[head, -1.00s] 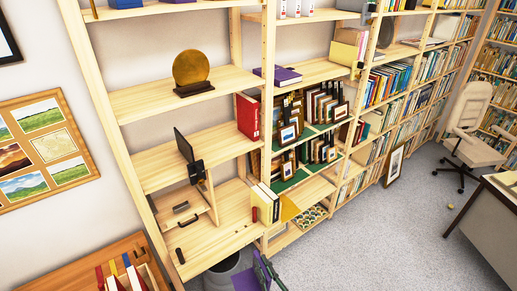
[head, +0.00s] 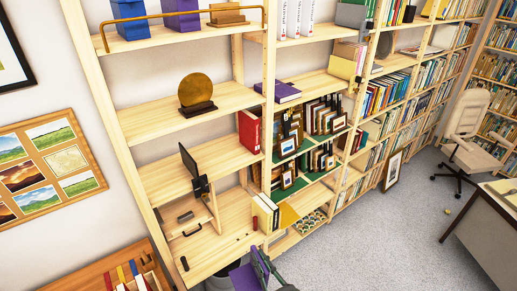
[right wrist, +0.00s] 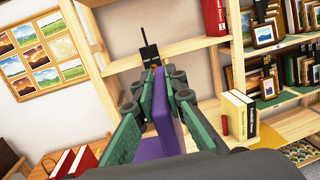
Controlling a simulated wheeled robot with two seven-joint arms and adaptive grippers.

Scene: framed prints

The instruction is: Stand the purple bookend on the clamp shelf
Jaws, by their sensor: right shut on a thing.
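The purple bookend (head: 258,270) is at the bottom edge of the head view, in front of the bookcase. In the right wrist view the purple bookend (right wrist: 168,125) is a thin upright slab between green fingers. My right gripper (right wrist: 158,95) is shut on it; in the head view the gripper (head: 268,272) is partly cut off. A black clamp-like piece (head: 201,187) with a dark upright plate is fixed at a shelf edge in the left bay; it also shows in the wrist view (right wrist: 149,52). Below is a wooden shelf (head: 215,240) with dark handles. My left gripper is out of view.
Cream and yellow books (head: 266,212) stand at the lower shelf's right end, with a small red cylinder (head: 254,223) beside them. A red book (head: 249,131) stands one shelf up. A dark bin (head: 222,277) is below. The lower shelf's middle has bare room.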

